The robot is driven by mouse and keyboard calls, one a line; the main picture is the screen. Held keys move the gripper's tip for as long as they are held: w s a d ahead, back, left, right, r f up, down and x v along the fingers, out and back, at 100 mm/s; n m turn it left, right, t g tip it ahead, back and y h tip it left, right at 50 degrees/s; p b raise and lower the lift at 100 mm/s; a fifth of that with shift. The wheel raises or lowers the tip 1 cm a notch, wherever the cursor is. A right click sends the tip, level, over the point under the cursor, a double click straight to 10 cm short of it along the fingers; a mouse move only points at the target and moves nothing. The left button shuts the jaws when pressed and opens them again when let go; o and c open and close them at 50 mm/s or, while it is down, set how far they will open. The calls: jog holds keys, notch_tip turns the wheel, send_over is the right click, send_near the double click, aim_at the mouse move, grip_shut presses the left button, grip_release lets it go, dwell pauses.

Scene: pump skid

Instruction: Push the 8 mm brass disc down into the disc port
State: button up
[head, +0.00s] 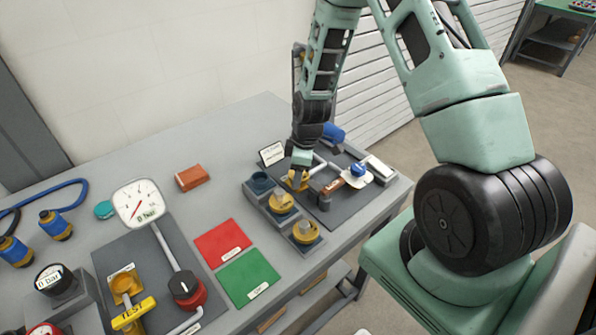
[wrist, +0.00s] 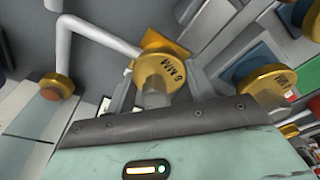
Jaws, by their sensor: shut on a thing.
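The 8 mm brass disc (wrist: 160,72), marked "8 MM", faces the wrist camera with a hex knob at its centre. My gripper (wrist: 154,98) is shut on that knob. In the head view my gripper (head: 299,168) points down at the yellow-brass disc port (head: 296,182) on the pipework. In the wrist view the yellow body of the port (wrist: 158,42) shows just behind the disc's far edge. The disc overlaps the port there. I cannot tell how deep the disc sits, as the disc and my gripper hide the port's opening.
A grey rack (head: 272,213) beside the port holds two other brass discs (head: 282,203) and has an empty dark socket (head: 261,183). Red (head: 222,242) and green (head: 249,276) mats lie flat nearby.

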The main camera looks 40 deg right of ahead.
jog(key=o, duration=1.2)
jog(key=shift+c, duration=0.2)
jog(key=shift+r, duration=0.1)
notch_tip(320, 180, up, 17)
jog(key=s+d+b, duration=0.1)
jog(key=d+b, duration=0.1)
jog(key=shift+s, duration=0.4)
jog(key=s+a+r, duration=0.1)
jog(key=s+a, duration=0.2)
jog(key=a, duration=0.5)
jog(key=s+a+r, duration=0.2)
jog(key=s+a, duration=0.2)
jog(key=a, duration=0.4)
jog(key=s+a, duration=0.5)
jog(key=s, duration=0.3)
jog(key=s+a+r+m+g, duration=0.1)
jog(key=s+a, duration=0.4)
jog(key=s, duration=0.2)
jog(key=shift+s+a+m+h, duration=0.15)
jog(key=shift+s+m+h, duration=0.15)
jog(key=shift+s+h, duration=0.1)
